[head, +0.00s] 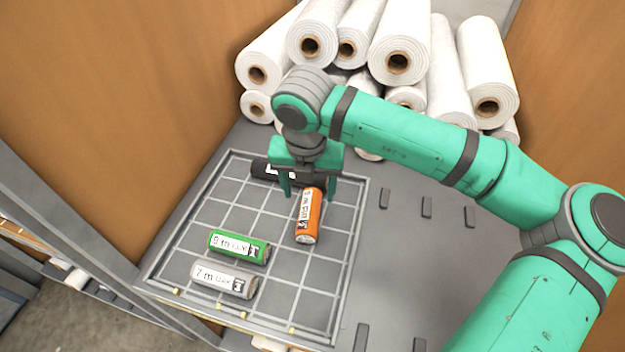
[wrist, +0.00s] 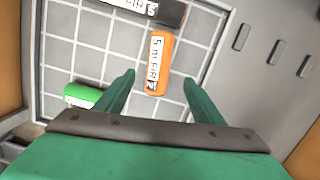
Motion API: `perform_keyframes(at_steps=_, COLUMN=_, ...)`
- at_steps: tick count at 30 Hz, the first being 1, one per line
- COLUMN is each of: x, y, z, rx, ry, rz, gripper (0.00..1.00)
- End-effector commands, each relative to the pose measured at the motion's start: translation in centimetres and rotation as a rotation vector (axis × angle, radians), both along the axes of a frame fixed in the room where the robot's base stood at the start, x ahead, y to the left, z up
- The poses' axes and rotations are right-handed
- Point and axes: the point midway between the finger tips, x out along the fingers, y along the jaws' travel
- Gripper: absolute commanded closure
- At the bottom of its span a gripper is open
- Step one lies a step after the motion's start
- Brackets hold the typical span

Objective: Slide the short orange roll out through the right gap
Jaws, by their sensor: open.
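The short orange roll (head: 307,222) lies on a grey gridded tray (head: 355,235), toward its right side, with a white label. My gripper (head: 310,194) is open above the far half of the roll, one finger on each side of it. In the wrist view the orange roll (wrist: 159,60) shows between the spread fingertips (wrist: 159,78), apart from both. How high the fingertips are above the tray is hard to tell. A black roll (head: 262,170) lies crosswise just behind the orange roll, partly hidden by my gripper. I cannot make out the right gap clearly.
A green roll (head: 239,247) and a grey roll (head: 224,280) lie to the front left on the tray. The grey surface right of the tray carries several short dark bars (head: 426,207). White rolls (head: 400,45) are stacked behind; brown walls (head: 80,100) flank the place.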

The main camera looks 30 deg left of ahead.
Motion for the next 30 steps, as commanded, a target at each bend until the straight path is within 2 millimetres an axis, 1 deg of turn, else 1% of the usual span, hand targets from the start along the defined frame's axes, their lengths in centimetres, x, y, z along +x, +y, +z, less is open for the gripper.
perform_keyframes(at_steps=9, x=0.5, y=0.5, z=-5.0, rx=0.002, ry=0.004, rz=0.004, gripper=0.38)
perform_keyframes(at_steps=15, x=0.9, y=0.6, z=-7.9, rx=0.0, ry=0.003, rz=0.003, gripper=0.38)
perform_keyframes(at_steps=21, x=1.1, y=0.7, z=-9.4, rx=0.001, ry=0.002, rz=0.003, gripper=0.38)
perform_keyframes(at_steps=30, x=1.3, y=0.6, z=-9.7, rx=0.001, ry=0.002, rz=0.002, gripper=0.38)
